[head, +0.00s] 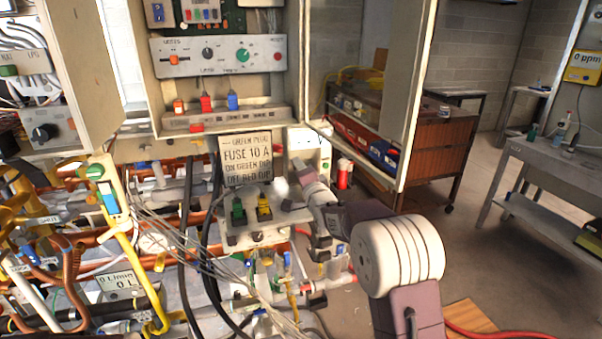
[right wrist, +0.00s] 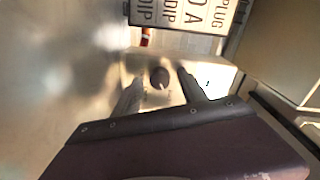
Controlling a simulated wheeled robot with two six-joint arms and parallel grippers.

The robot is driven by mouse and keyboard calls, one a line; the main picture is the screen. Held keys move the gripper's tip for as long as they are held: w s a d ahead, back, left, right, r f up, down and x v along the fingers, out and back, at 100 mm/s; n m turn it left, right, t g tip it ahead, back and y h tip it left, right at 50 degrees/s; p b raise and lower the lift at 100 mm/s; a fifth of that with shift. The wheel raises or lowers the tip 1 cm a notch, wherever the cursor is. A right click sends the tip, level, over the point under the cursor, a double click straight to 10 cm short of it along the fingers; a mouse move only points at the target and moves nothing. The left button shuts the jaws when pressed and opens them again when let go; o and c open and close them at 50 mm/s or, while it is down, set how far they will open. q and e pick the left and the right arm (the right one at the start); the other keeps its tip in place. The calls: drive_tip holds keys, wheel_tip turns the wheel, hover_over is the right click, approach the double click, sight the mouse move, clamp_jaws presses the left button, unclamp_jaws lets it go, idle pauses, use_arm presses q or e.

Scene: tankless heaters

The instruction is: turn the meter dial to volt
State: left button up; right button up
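A dark round dial (right wrist: 160,77) with a light pointer mark sits on a pale panel face (right wrist: 218,75) in the right wrist view. Its markings are too blurred to read, so I cannot tell its setting. My right gripper (right wrist: 162,88) is open, with one finger on each side of the dial in the picture and visible gaps to it. In the head view the right gripper (head: 290,186) is beside a white box (head: 310,145), right of the fuse sign; the dial is not clearly visible there. My left gripper is not in view.
The fuse sign (head: 246,160) stands left of my right gripper. Below it is a panel with green (head: 238,212) and yellow (head: 264,208) plugs. An open cabinet door (head: 372,100) is close on the right. Pipes and loose wires crowd the left.

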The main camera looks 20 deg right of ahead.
drive_tip(key=s, duration=0.6)
drive_tip(key=s+b, duration=0.1)
drive_tip(key=s, duration=0.2)
drive_tip(key=shift+s+r, duration=0.1)
drive_tip(key=shift+r, duration=0.15)
drive_tip(key=shift+f, duration=0.1)
